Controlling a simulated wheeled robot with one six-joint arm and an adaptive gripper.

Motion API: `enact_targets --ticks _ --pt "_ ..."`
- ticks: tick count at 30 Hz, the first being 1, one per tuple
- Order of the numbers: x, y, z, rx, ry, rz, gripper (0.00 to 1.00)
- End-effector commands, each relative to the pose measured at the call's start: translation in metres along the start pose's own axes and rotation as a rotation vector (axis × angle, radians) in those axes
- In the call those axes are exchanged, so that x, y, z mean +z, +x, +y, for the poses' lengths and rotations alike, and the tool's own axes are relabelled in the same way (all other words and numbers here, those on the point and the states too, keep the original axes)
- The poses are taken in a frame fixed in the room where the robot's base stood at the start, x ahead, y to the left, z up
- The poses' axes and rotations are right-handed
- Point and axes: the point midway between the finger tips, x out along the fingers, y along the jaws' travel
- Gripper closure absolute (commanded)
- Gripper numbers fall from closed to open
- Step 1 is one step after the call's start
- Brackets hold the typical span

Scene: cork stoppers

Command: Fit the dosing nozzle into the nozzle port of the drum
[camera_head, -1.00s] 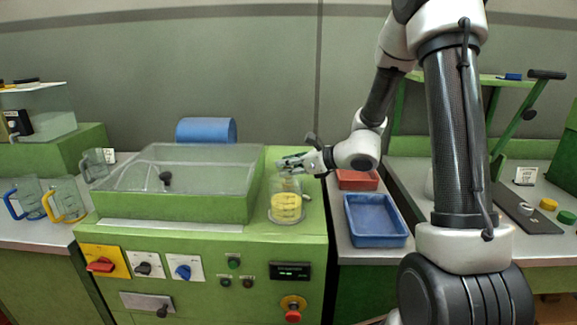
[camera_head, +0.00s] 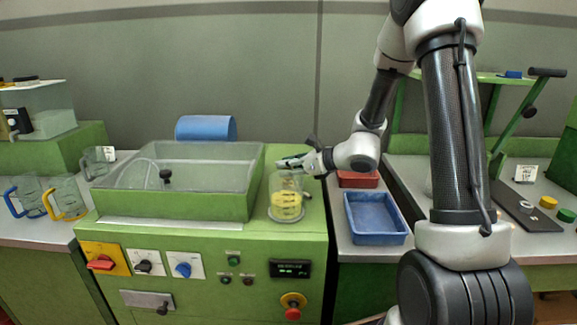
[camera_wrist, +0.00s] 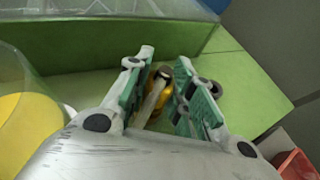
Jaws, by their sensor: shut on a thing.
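My gripper (camera_head: 291,163) is above and just behind a clear jar (camera_head: 286,205) with yellow contents, on the green machine's right part. In the wrist view my gripper (camera_wrist: 158,92) has its green-padded fingers around a small yellow piece with a dark end and a pale stem (camera_wrist: 153,103); I take it to be the dosing nozzle. Its lower end is partly hidden by the fingers. The yellow-filled jar (camera_wrist: 25,122) is at the left there. I cannot make out which part is the drum or its nozzle port; a curved clear shape (camera_head: 140,170) shows inside the clear-walled box.
The green machine (camera_head: 200,235) carries the clear-walled box (camera_head: 240,205) left of the jar. A blue cylinder (camera_head: 206,128) lies behind it. A blue tray (camera_head: 375,240) and a red tray (camera_head: 358,179) are to the right. Handled jugs (camera_head: 66,200) stand at the left.

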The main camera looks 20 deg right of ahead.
Motion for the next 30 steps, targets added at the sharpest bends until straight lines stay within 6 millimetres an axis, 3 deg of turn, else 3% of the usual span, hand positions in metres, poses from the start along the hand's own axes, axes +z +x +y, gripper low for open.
enact_targets --ticks 11,12,16,26,30 --pt "-0.005 0.002 0.000 0.000 0.002 0.000 1.00" --pt "-0.006 0.002 0.000 -0.001 0.001 0.000 0.75" --pt "-0.005 0.002 0.000 -0.001 0.001 -0.001 0.52" --pt "-0.005 0.001 0.000 -0.001 0.000 0.000 0.52" --pt "-0.005 -0.015 -0.001 -0.003 0.000 -0.001 0.52"
